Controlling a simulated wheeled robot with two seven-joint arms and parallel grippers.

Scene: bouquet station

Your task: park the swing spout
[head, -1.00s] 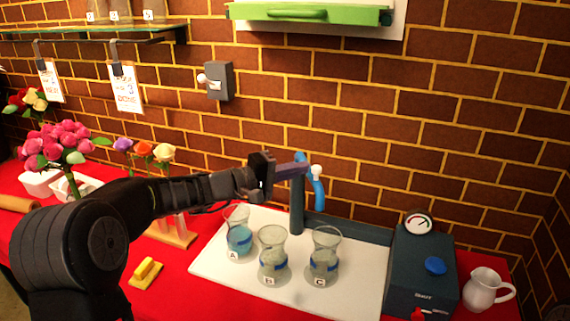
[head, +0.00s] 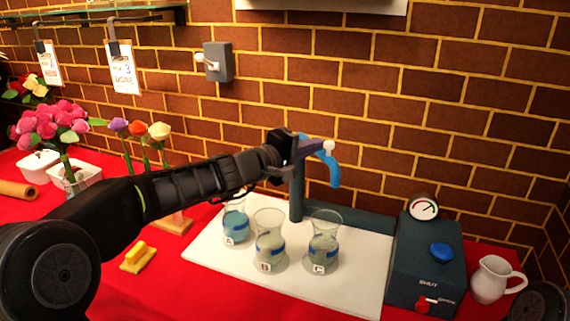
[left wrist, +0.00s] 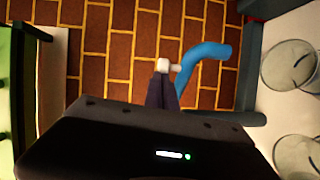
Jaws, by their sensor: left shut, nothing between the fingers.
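The swing spout (head: 334,171) is a curved blue tube on a dark upright post (head: 297,192) behind the white board. It points right and its tip hangs to the right of jar C. A white knob (head: 328,146) sits on the spout. My left gripper (head: 318,146) is shut and empty, with its fingertips at the knob. In the left wrist view the closed fingers (left wrist: 162,80) point at the white knob (left wrist: 163,65), and the blue spout (left wrist: 206,52) curves off to the right. Whether they touch is unclear. My right gripper is out of view.
Glass jars A (head: 235,227), B (head: 268,245) and C (head: 323,245) stand on the white board (head: 345,285) below the spout. A dark box (head: 425,265) with gauge, blue button and red lever stands right, beside a white pitcher (head: 492,280). Flowers stand left.

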